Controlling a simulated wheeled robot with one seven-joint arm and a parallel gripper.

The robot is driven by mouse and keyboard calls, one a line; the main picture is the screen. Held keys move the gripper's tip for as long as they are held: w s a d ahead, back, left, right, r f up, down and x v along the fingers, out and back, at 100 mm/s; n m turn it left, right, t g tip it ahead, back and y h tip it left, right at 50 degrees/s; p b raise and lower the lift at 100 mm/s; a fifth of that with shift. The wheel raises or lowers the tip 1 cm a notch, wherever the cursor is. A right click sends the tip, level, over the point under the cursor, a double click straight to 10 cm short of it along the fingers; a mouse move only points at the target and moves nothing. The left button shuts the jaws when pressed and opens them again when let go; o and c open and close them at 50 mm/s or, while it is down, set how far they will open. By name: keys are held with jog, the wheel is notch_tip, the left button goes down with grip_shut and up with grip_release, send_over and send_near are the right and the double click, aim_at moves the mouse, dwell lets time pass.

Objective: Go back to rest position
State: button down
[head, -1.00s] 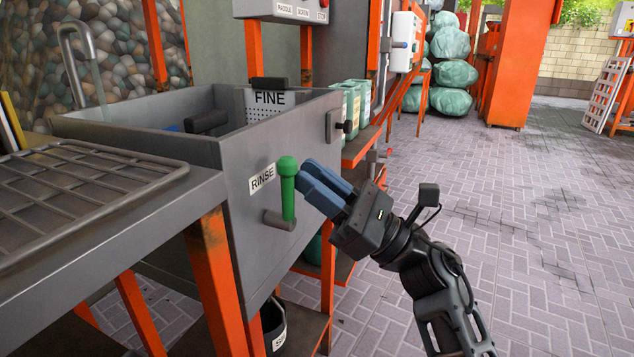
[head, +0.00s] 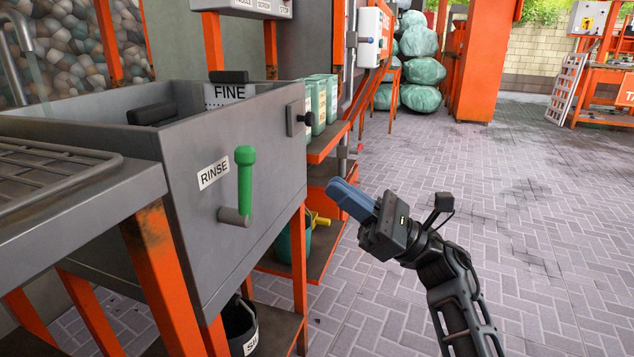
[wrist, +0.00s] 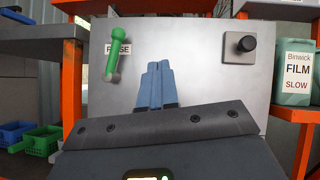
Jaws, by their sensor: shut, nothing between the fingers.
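My gripper (head: 350,198) has blue fingers, shut together with nothing between them. In the head view it hangs in free air to the right of the grey rinse tank (head: 190,240). It points up and left, apart from the green lever handle (head: 245,180) on the tank's front. In the wrist view the shut blue fingers (wrist: 157,84) point at the tank's front panel (wrist: 190,50). The green handle (wrist: 114,52) stands left of them beside the RINSE label, and a black knob (wrist: 239,43) is to their right.
A grated grey bench (head: 60,215) on orange legs stands at the left. Green containers (head: 322,105) sit on an orange shelf behind the tank. Green sacks (head: 422,70) are stacked at the back. The paved floor (head: 510,250) on the right is clear.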

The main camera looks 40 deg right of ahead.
jog(key=shift+s+d+f, duration=0.2)
jog(key=shift+d, duration=0.2)
dwell(0.3)
